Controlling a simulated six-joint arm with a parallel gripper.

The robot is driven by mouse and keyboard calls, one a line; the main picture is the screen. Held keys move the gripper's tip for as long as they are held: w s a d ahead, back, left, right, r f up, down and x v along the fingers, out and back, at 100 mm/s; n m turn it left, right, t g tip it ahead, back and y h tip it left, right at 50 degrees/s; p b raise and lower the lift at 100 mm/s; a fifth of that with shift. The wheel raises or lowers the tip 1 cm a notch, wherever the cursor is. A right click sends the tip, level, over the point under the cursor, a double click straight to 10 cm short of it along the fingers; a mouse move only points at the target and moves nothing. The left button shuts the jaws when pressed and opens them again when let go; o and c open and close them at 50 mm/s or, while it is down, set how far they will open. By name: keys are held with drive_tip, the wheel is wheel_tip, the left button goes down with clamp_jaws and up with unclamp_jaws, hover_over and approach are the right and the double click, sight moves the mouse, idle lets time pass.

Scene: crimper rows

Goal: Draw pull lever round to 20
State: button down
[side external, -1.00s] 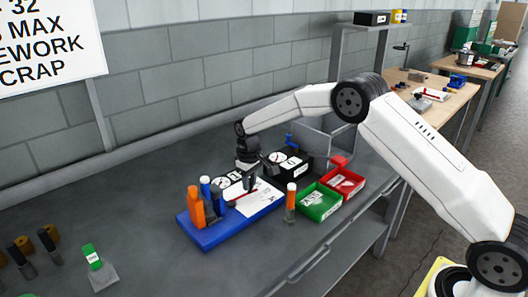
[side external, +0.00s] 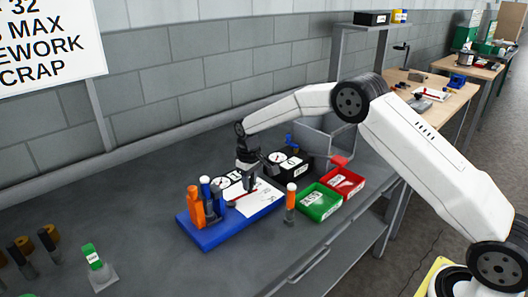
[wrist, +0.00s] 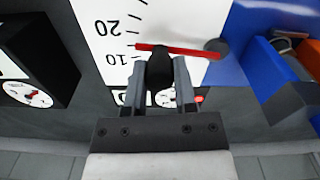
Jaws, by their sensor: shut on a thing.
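The pull lever is a red bar (wrist: 180,49) with a dark grip, running from a grey round pivot on the right across a white scale card (wrist: 105,30) in the wrist view. Its left tip lies between the 10 and 20 marks, nearer 10. My gripper (wrist: 160,78) is shut on the dark grip, one finger on each side; the fingers hide part of it. In the side view my gripper (side external: 249,184) is low over the card, which is on a blue base (side external: 225,236) with orange and blue-topped handles at its left.
Two black boxes with dials, one (side external: 221,182) left and one (side external: 285,165) right of my gripper, stand close behind. An orange-handled tool (side external: 291,200), a green bin (side external: 318,204) and a red bin (side external: 345,182) stand to the right.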

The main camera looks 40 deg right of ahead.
drive_tip(key=shift+s+m, duration=0.25)
drive_tip(key=shift+m, duration=0.15)
drive_tip(key=shift+c, duration=2)
unclamp_jaws()
drive_tip(key=shift+r, duration=0.1)
drive_tip(key=shift+r, duration=3.8)
